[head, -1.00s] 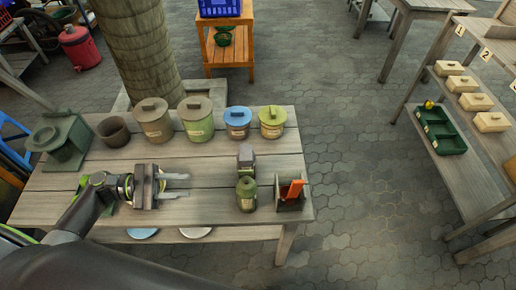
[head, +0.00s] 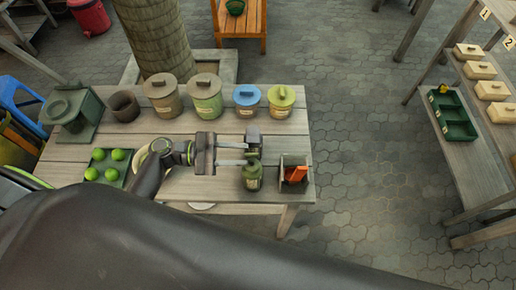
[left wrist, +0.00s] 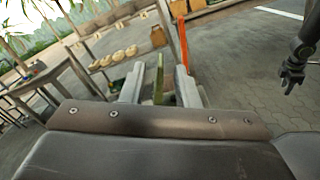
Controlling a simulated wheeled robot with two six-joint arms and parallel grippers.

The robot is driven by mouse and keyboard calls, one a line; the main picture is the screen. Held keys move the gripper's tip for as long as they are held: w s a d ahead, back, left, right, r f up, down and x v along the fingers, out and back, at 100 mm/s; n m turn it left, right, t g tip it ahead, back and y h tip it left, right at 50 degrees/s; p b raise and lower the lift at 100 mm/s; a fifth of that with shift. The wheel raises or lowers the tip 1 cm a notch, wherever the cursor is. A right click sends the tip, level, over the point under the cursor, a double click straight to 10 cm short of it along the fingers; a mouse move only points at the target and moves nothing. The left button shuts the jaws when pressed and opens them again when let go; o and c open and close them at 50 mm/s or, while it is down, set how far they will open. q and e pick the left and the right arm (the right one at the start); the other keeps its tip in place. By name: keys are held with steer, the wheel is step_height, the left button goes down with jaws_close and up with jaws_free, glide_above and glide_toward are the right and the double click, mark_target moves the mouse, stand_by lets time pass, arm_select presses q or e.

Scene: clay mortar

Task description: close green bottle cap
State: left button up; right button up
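The green bottle (head: 253,178) stands near the front right of the wooden table in the head view. A dark grey-green upright piece (head: 252,138) shows just behind it; I cannot tell whether this is the cap. My left gripper (head: 247,154) reaches in from the left, level, with its two fingers apart and their tips by the bottle's top and the upright piece. In the left wrist view a thin green upright piece (left wrist: 160,78) shows between the fingers; contact is unclear. A dark gripper, apparently my right one (left wrist: 291,78), hangs at the right of that view, too small to judge.
A small box with an orange piece (head: 296,174) stands right of the bottle. Lidded pots, including a blue-lidded one (head: 247,100) and a yellow-green one (head: 281,101), line the table's back. A tray of green balls (head: 97,163) lies at left.

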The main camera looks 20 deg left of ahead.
mark_target(247, 155)
arm_select(q)
steer(key=shift+p+x, duration=0.75)
steer(key=shift+x, duration=2.05)
steer(key=shift+f, duration=0.1)
steer(key=shift+c, duration=0.2)
jaws_close()
